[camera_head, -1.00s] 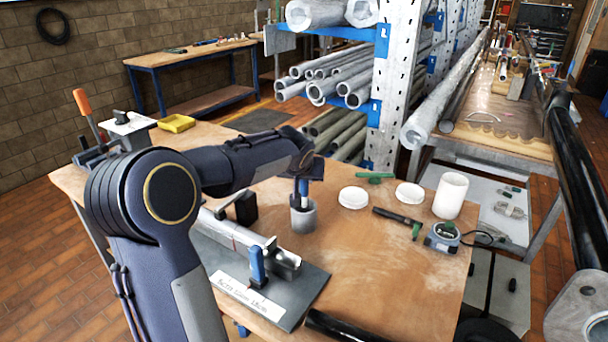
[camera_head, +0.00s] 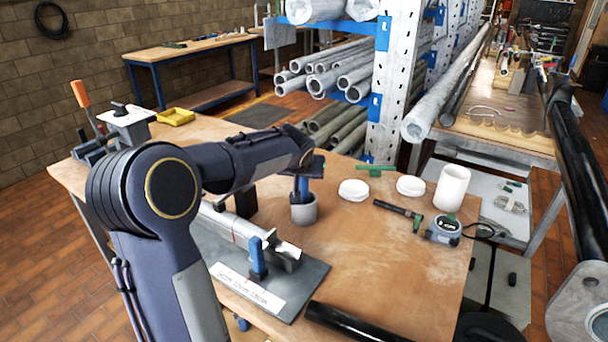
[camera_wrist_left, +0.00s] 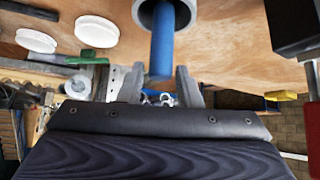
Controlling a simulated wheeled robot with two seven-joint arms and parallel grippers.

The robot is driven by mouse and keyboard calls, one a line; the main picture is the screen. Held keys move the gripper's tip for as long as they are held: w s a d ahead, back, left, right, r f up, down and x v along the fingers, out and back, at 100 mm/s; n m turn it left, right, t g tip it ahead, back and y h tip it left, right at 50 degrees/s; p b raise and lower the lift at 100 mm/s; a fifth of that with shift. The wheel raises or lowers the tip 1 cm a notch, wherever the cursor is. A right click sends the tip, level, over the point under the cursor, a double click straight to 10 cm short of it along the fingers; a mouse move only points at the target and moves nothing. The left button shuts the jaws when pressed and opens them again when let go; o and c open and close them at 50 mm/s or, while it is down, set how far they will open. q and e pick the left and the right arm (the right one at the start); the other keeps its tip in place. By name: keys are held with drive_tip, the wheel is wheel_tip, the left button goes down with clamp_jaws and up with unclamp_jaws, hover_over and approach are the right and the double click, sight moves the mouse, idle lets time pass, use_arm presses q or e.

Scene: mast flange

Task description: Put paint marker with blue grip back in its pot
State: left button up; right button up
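The paint marker with blue grip (camera_head: 304,185) stands upright in a grey cylindrical pot (camera_head: 303,212) on the wooden bench. In the left wrist view the blue marker (camera_wrist_left: 162,45) reaches from the pot's round mouth (camera_wrist_left: 144,14) down towards my fingers. My left gripper (camera_wrist_left: 158,86) is open, with its two fingers either side of the marker's near end and a visible gap on each side. In the head view my left gripper (camera_head: 305,166) is right above the pot and hides the marker's top. My right gripper is not in view.
Right of the pot are white discs (camera_head: 354,190), a dark tool with a green end (camera_head: 398,212), a tape measure (camera_head: 443,230) and a white cup (camera_head: 452,188). In front, a dark mat (camera_head: 305,290) bears a metal tube and a blue upright piece (camera_head: 258,257).

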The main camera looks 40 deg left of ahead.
use_arm(q)
drive_tip(key=shift+o, duration=1.3)
drive_tip(key=v, duration=0.8)
drive_tip(key=s+d+f+m+g+h+p, duration=0.1)
drive_tip(key=s+d+f+m+h+p, duration=0.1)
drive_tip(key=s+d, duration=0.9)
drive_tip(key=s+d+f+m+h+p, duration=0.2)
drive_tip(key=s+d+f+h, duration=0.3)
drive_tip(key=s+d, duration=0.6)
drive_tip(key=s, duration=0.4)
drive_tip(key=shift+d+g+h, duration=0.3)
drive_tip(key=shift+g+h, duration=0.1)
